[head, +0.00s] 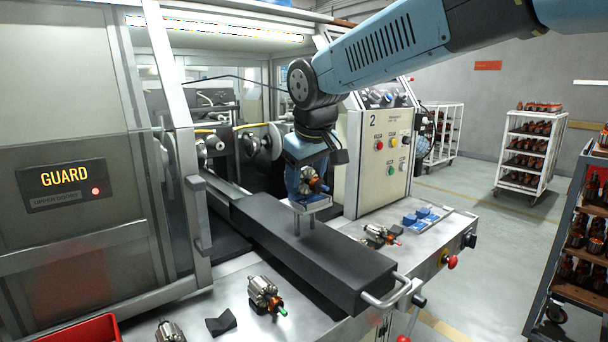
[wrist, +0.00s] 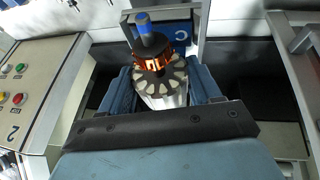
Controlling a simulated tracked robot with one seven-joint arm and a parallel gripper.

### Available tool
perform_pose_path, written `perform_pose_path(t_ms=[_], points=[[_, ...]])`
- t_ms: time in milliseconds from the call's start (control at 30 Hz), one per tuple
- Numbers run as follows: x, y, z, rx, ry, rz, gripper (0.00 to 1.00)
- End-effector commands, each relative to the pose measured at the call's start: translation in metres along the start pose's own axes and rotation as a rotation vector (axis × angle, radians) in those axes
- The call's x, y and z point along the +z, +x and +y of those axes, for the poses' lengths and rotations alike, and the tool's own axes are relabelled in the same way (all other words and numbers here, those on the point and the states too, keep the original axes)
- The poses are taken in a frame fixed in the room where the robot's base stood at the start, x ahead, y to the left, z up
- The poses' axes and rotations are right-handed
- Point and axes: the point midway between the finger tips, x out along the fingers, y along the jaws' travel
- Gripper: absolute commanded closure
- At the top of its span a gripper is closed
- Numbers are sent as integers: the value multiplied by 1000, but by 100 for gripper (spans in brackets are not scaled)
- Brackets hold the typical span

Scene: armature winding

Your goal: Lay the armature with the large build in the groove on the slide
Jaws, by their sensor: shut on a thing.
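My gripper (head: 308,180) is shut on an armature (wrist: 160,75) with a pale laminated core, copper windings, a dark collar and a blue shaft tip. The wrist view shows the core between both blue fingers. The long dark slide (head: 320,255) runs across the bench, with a metal handle at its near end. A small blue-and-grey holder (head: 312,203) stands on thin posts above the slide. The held armature is close over this holder; I cannot tell whether they touch. The groove is not clearly visible. An armature with a green tip (head: 264,293) lies left of the slide.
Another armature (head: 170,331) lies at the bottom left beside a red bin (head: 85,331) and a dark block (head: 221,322). A red-tipped armature (head: 381,235) and blue blocks (head: 421,215) lie right of the slide. The machine's guard (head: 65,180) and control cabinet (head: 384,160) flank the slide.

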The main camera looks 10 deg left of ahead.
Motion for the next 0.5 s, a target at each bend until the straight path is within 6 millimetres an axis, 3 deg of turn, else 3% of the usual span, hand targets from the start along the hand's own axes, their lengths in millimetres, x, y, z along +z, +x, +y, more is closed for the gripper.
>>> perform_pose_path(t_ms=[433,467,500], points=[[4,8,-2,-3,-3,-14,87],[4,8,-2,-3,-3,-14,35],[4,8,-2,-3,-3,-14,31]])
